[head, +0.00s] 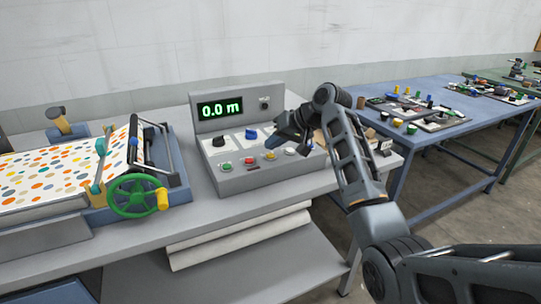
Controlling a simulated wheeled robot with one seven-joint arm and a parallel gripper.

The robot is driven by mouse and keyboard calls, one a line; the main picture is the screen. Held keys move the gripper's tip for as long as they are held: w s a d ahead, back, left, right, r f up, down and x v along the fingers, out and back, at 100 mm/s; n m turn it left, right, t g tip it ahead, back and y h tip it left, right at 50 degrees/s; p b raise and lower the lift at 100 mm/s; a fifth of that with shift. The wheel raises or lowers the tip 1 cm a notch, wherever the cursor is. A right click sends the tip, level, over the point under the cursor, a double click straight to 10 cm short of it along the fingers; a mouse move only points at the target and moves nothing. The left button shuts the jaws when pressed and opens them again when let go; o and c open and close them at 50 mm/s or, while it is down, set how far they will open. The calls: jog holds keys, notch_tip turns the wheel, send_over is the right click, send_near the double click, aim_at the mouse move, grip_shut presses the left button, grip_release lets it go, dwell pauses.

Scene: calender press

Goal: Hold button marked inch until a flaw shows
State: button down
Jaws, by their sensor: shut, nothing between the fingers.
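A grey control console (240,181) stands on the bench, with a green display (220,108) that reads 0.0 m. Its sloped front has a row of buttons: green (226,167), red (249,161), yellow (270,155) and white (290,151). Their labels are too small to read, so I cannot tell which is marked inch. My gripper (279,142) is shut and empty, above the right part of the console; I cannot tell whether it touches anything. A white sheet with coloured dots (50,172) lies on the press at left; no flaw stands out on it.
A green handwheel with a yellow knob (138,196) is on the press, left of the console. Black (218,141) and blue (251,134) knobs sit above the buttons. A blue table (440,95) with small panels is at right. Rolled sheets (240,235) lie under the bench.

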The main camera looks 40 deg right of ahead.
aim_at(274, 156)
jog(key=shift+f, duration=0.15)
jog(key=shift+f, duration=0.3)
jog(key=shift+f, duration=0.35)
dwell(2.0)
jog(key=shift+r, duration=0.1)
dwell(0.5)
jog(key=shift+r+p, duration=0.7)
jog(key=shift+p, duration=0.2)
notch_tip(274, 156, up, 3)
jog(key=shift+f+p, duration=0.1)
jog(key=shift+p, duration=1.1)
jog(key=shift+r+p, duration=0.55)
jog(key=shift+r, duration=0.6)
